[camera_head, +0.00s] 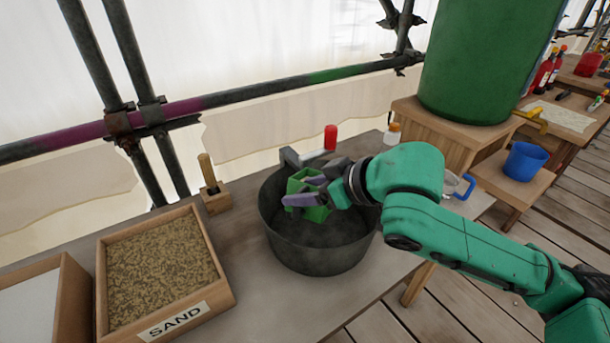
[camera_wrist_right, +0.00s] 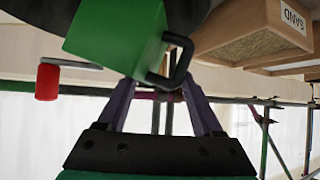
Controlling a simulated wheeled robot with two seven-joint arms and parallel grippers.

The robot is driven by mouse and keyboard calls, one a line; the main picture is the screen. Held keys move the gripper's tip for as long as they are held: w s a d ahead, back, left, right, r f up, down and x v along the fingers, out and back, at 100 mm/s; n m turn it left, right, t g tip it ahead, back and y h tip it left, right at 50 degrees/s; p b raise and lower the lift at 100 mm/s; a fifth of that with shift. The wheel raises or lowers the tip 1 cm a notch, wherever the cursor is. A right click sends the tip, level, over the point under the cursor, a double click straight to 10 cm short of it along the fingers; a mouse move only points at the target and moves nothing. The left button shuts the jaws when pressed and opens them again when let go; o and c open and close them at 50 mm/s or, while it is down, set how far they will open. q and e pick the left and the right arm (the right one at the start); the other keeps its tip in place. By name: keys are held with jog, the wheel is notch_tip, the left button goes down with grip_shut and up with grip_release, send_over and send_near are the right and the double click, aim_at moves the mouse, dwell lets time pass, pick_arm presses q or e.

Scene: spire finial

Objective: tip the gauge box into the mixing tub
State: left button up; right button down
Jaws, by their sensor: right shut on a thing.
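The green gauge box (camera_head: 317,213) is tilted over the dark grey mixing tub (camera_head: 318,256), inside the span of its rim. My right gripper (camera_head: 297,190) is shut on the box, with its purple fingers at the box's side. In the right wrist view the green box (camera_wrist_right: 112,38) hangs askew, and its dark handle (camera_wrist_right: 181,62) is between the fingers. The inside of the box is mostly hidden, so I cannot tell what it holds. The part of the tub floor that shows is dark and looks bare. My left gripper is not in view.
A sand box (camera_head: 160,268) stands left of the tub, with a wooden block and handle (camera_head: 212,190) behind it. A red-handled tool (camera_head: 330,138) and a small bottle (camera_head: 392,134) are behind the tub. Scaffold poles (camera_head: 270,88) run along the back. A blue bucket (camera_head: 525,163) is at right.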

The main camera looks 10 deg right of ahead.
jog(key=shift+w+d+r+m+g+y+p, duration=0.25)
jog(key=shift+r+m+g+y+p, duration=0.05)
jog(key=shift+r+m+g+p, duration=0.1)
jog(key=shift+w+d+r+m+g+y+p, duration=0.45)
jog(key=shift+m+g+y+p, duration=0.2)
jog(key=shift+p, duration=0.2)
jog(key=shift+w+d+r+m+g+y+p, duration=0.1)
jog(key=shift+w+m+g+y+p, duration=0.15)
jog(key=shift+w+m+g+p, duration=0.15)
jog(key=w+d+r+m+g+y+p, duration=0.1)
jog(key=p, duration=0.1)
jog(key=w+d+r+m+g+y+p, duration=0.1)
jog(key=w+m+p, duration=0.1)
jog(key=w+d+r+m+g+y+p, duration=0.1)
jog(key=y+p, duration=0.1)
jog(key=p, duration=0.1)
jog(key=shift+w+d+g, duration=0.3)
jog(key=shift+g, duration=0.05)
jog(key=shift+w+d+f+m+g+y, duration=0.25)
jog(key=shift+w+d+m+g+y, duration=0.1)
jog(key=shift+w+m+y, duration=0.25)
jog(key=shift+w+d+f+m+b, duration=0.1)
jog(key=shift+w+d+m+b, duration=0.1)
jog(key=shift+d+m+b, duration=0.15)
